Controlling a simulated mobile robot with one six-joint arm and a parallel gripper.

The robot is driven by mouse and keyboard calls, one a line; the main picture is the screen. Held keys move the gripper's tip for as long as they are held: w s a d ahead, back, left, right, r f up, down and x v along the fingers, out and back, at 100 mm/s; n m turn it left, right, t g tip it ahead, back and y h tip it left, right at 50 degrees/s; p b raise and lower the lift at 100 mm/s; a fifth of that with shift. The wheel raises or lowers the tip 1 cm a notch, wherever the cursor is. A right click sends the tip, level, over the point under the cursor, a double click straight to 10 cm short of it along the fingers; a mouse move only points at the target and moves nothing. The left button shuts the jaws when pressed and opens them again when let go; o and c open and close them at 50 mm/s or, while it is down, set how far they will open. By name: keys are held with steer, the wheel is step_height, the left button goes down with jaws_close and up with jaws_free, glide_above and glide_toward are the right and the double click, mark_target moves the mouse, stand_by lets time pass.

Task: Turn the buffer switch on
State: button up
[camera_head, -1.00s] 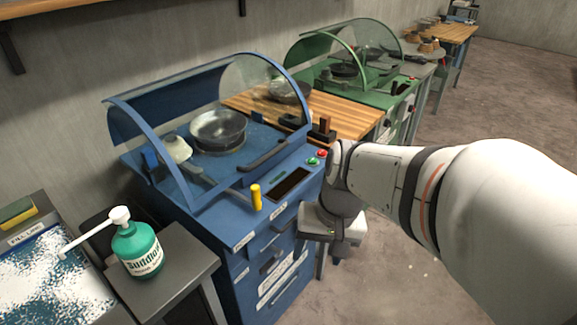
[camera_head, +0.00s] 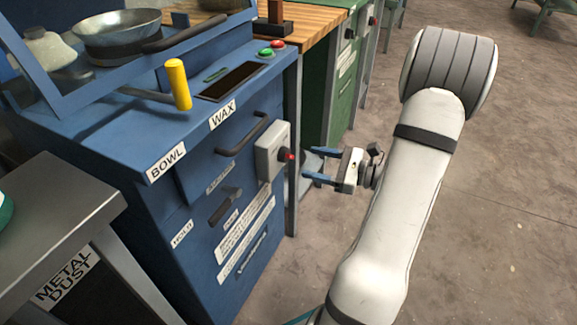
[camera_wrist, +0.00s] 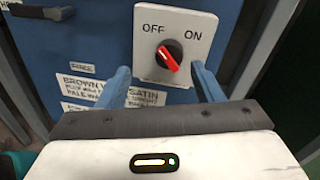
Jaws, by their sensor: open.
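The buffer switch is a grey box (camera_head: 272,151) on the right side of the blue machine's front. It has a black rotary knob (camera_head: 284,154) with a red mark. In the wrist view the switch plate (camera_wrist: 174,22) reads OFF on the left and ON on the right. Its knob (camera_wrist: 168,57) has a red bar slanting from upper left to lower right, with the upper end toward OFF. My gripper (camera_head: 311,163) is open and empty, just right of the knob and apart from it. In the wrist view its blue fingers (camera_wrist: 160,69) flank the knob.
The blue machine (camera_head: 225,145) has drawers and a black handle (camera_head: 243,134) left of the switch. A yellow lever (camera_head: 178,84), and red and green buttons (camera_head: 271,48), are on top. A grey metal table (camera_head: 60,205) stands at left. Open floor lies right.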

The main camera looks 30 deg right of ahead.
mark_target(292, 156)
steer(key=shift+m+t, duration=0.4)
steer(key=shift+t, duration=0.1)
steer(key=b+x, duration=0.1)
steer(key=x, duration=0.1)
steer(key=b+x, duration=0.1)
steer(key=x, duration=0.1)
steer(key=f+b+x, duration=0.1)
steer(key=x, duration=0.2)
steer(key=shift+w+d, duration=0.35)
steer(key=shift+w, duration=0.15)
steer(key=c, duration=0.9)
steer(key=shift+d, duration=0.15)
steer(key=shift+c, duration=0.3)
steer(key=shift+r, duration=0.1)
